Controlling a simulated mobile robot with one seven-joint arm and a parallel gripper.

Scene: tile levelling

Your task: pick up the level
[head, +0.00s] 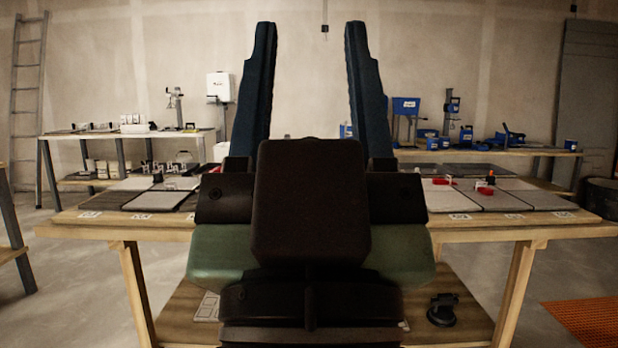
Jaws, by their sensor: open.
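My gripper (309,45) is open, with its two long dark blue fingers pointing up and set wide apart. Nothing is between the fingers. I cannot make out a level in this view. The middle of the tabletop is hidden behind my gripper.
Grey tiles (520,201) with small red and white pieces lie on the worktable's right, and more tiles (155,200) on its left. A black suction-cup-like tool (441,310) sits on the lower shelf. Benches with tools stand behind. A ladder (27,100) leans at far left.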

